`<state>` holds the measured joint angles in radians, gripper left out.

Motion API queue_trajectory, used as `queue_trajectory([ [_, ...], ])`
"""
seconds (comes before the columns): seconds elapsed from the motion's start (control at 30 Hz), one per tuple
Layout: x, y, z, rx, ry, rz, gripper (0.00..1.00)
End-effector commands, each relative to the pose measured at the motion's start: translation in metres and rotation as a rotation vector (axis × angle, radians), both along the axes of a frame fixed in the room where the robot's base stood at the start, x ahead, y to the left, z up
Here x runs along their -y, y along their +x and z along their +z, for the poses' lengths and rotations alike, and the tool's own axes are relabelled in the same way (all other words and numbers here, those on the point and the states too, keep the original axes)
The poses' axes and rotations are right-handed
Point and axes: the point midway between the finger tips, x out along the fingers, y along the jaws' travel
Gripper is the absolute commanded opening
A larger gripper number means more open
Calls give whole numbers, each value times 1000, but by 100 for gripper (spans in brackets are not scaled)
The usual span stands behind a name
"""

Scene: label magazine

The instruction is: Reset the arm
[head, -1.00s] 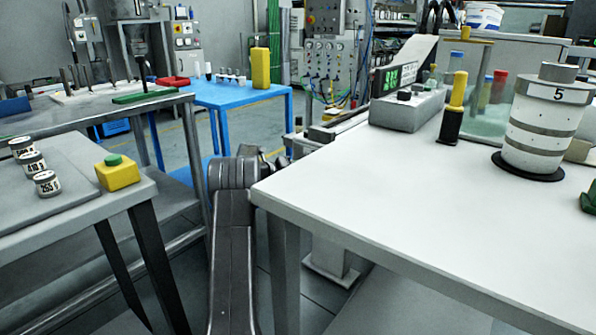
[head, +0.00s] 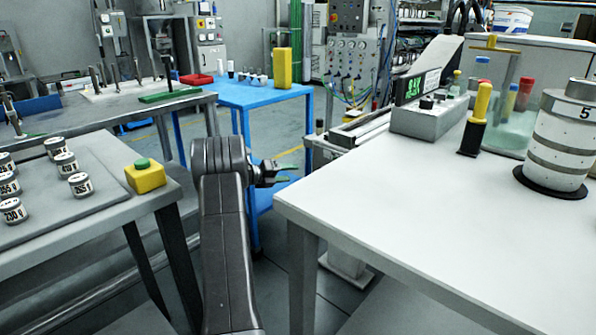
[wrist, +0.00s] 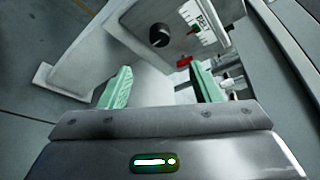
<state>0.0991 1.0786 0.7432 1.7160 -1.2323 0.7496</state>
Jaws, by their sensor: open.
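My gripper (head: 288,172) is open, with green fingers pointing to the right in the head view. It hangs in the gap between the left bench and the white table, apart from both. In the wrist view the two green fingers (wrist: 160,85) are spread with nothing between them. Beyond them is a grey-white machine housing with a black knob (wrist: 159,35).
The white table (head: 400,185) at right bears a magazine marked 5 (head: 562,140), a grey display box (head: 430,120) and a yellow-black tool (head: 476,120). The left bench holds several labelled jars and a yellow button box (head: 145,176). A blue table (head: 260,95) stands behind.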

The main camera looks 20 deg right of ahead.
Motion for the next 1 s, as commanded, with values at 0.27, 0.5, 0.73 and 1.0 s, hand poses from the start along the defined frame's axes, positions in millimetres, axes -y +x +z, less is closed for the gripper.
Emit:
queue_trajectory([
  [0.27, -8, -2, 1, 1, 0, 0, 57],
  [0.5, -6, -1, 0, 0, 0, 0, 57],
  [0.73, 21, 4, -7, 1, 0, -3, 57],
  [1.0, 73, 14, -19, 2, -1, -2, 57],
])
